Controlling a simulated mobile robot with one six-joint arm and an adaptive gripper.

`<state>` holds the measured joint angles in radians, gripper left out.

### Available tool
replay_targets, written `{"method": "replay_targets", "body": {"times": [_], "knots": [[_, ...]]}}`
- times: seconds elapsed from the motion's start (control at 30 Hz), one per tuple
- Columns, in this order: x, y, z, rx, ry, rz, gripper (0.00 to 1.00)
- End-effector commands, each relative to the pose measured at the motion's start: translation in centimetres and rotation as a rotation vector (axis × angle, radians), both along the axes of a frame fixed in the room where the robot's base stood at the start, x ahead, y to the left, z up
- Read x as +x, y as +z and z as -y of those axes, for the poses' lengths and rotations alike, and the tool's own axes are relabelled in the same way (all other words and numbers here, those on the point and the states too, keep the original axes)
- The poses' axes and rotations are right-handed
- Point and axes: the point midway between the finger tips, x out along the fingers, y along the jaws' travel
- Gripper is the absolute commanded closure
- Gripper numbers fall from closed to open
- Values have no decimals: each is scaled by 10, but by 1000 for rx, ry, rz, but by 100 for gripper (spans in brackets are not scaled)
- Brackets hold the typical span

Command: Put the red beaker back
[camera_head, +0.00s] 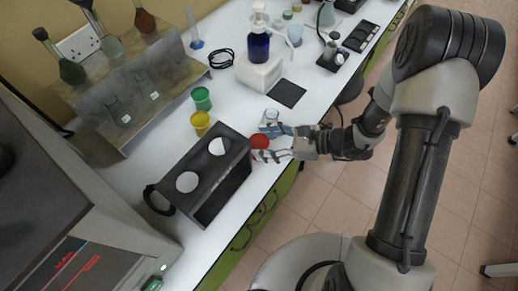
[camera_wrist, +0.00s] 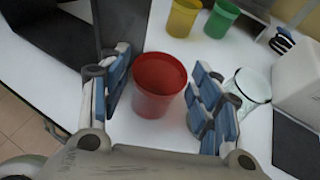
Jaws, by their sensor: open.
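The red beaker (camera_wrist: 158,88) stands upright on the white bench in the wrist view, between the two open fingers of my gripper (camera_wrist: 160,95). Gaps show between the beaker and both fingers. In the head view the red beaker (camera_head: 260,141) is partly hidden by my gripper (camera_head: 275,143), beside the black box. A yellow beaker (camera_head: 200,123) and a green beaker (camera_head: 201,98) stand in a row further back; they also show at the top of the wrist view, yellow (camera_wrist: 183,17) and green (camera_wrist: 221,18).
A black box with round holes (camera_head: 218,170) stands close left of the beaker. A clear glass beaker (camera_wrist: 248,88) stands close right of my right finger. A white block with a blue bottle (camera_head: 258,47) and a dark flat pad (camera_head: 287,93) lie further back. The bench's front edge is near.

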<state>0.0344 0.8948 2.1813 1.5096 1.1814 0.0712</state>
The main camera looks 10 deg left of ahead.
Motion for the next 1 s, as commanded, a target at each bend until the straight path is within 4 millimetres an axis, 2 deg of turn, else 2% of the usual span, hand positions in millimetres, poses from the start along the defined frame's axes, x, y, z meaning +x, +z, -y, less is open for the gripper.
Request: {"method": "replay_targets", "body": {"times": [0.03, 0.17, 0.43, 1.0], "knots": [[-1, -6, -8, 0, 4, -1, 42], [-1, -10, -20, 0, 2, 0, 42], [0, -10, -22, 0, 0, 0, 42], [0, -10, -22, 0, 0, 0, 80]]}}
